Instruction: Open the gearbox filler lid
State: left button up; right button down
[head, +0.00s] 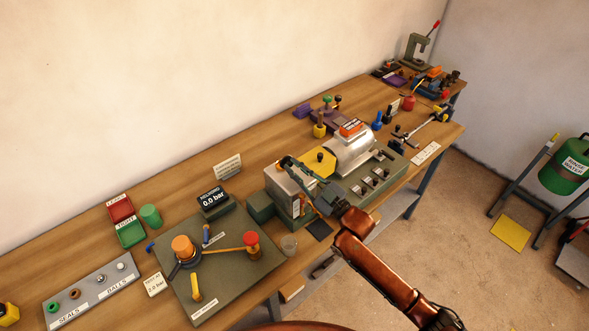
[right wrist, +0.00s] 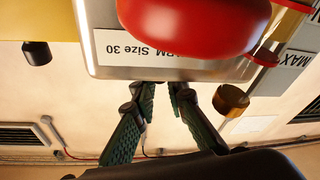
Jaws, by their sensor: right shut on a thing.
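The gearbox (head: 283,188) is a pale grey metal box on the bench beside a yellow guard. In the right wrist view its face (right wrist: 105,55) shows upside down, with a white "Size 30" label and a big red round part (right wrist: 195,22). My right gripper (head: 288,163) is over the gearbox top. In the right wrist view its dark green fingers (right wrist: 160,90) come together at the box's top edge, and their tips are partly hidden behind it. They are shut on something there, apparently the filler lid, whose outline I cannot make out. My left gripper is not in view.
A silver motor (head: 352,150) and yellow guard (head: 320,160) stand just right of the gearbox. A pressure display (head: 212,199) and a green plate (head: 215,290) with a valve lie to the left.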

jog(key=shift+r, duration=0.1)
jog(key=c, duration=1.9)
grip_release()
jog(key=shift+a, duration=0.1)
jog(key=shift+c, duration=0.2)
jog(key=v, duration=1.2)
